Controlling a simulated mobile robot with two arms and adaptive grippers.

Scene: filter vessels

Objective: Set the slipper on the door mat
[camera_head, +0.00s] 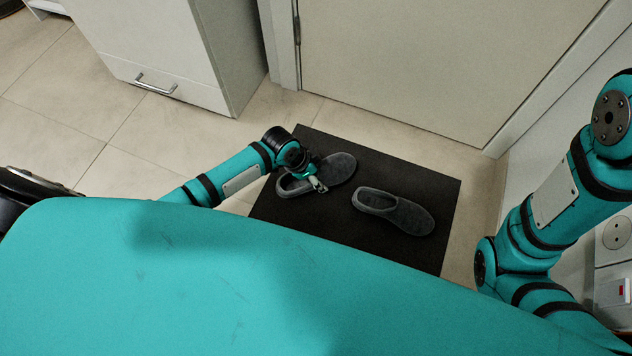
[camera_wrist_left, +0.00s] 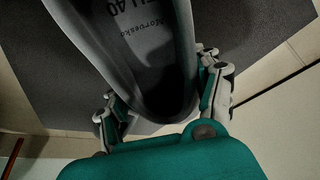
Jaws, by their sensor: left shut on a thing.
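Two dark grey slippers show over the black door mat (camera_head: 300,222) in the head view. The left slipper (camera_head: 338,171) is at my left gripper (camera_head: 318,186), whose fingers are shut on it near its heel end. In the left wrist view this slipper (camera_wrist_left: 178,45) lies between the two fingers of the gripper (camera_wrist_left: 165,105), with its inside and printed insole showing. I cannot tell whether its sole touches the mat. The other slipper (camera_head: 397,211) lies on the mat to the right, apart from the gripper. My right gripper is out of view.
A closed door (camera_head: 410,60) stands behind the mat. A white cabinet (camera_head: 150,50) with a handle stands at the upper left. Pale tiled floor (camera_head: 130,135) is clear left of the mat. A white wall (camera_head: 560,110) bounds the right side.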

